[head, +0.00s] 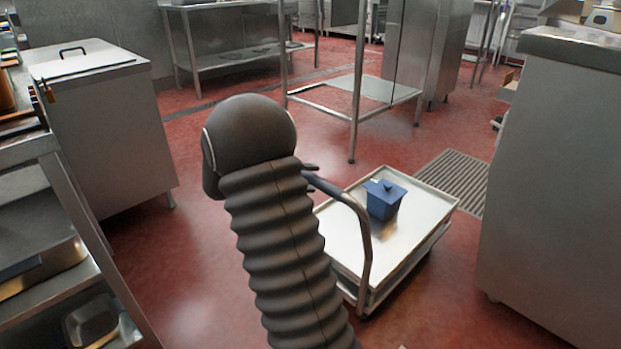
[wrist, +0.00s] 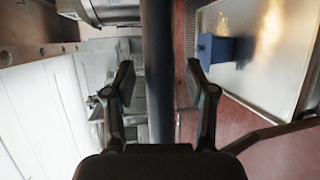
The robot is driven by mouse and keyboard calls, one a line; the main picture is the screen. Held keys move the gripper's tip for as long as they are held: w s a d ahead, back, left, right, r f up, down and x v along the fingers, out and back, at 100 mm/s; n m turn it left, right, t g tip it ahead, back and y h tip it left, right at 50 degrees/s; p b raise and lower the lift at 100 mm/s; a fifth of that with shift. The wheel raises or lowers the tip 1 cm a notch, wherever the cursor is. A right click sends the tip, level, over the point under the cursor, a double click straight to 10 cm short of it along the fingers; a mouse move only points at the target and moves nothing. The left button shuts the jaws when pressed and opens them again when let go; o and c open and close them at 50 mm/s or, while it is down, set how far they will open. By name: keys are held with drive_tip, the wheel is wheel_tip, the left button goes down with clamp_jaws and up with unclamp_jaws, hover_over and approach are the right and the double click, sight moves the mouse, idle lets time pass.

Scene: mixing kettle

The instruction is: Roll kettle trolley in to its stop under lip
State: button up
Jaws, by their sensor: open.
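The trolley (head: 415,185) is a low flat cart with a pale top and a bent tubular handle (head: 366,235). A blue lidded box (head: 383,203) stands upright on it and also shows in the wrist view (wrist: 222,49). My gripper (head: 311,173) is at the handle's upper end, mostly hidden behind my arm in the head view. In the wrist view my gripper (wrist: 161,75) is open. A dark bar (wrist: 158,45), seemingly the handle's crossbar, runs between its fingers with gaps on both sides. I cannot make out a kettle lip or a stop.
An open steel frame (head: 354,100) stands behind the trolley, and a floor grate (head: 455,175) lies at its far right. A steel cabinet (head: 550,180) stands close on the right. A shelf rack (head: 75,235) and a lidded bin (head: 110,135) are left. Red floor lies clear between.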

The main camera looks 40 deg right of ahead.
drive_tip(key=shift+s+d+f, duration=0.1)
drive_tip(key=shift+s+d, duration=0.1)
drive_tip(key=shift+d, duration=0.3)
drive_tip(key=shift+a, duration=0.15)
clamp_jaws()
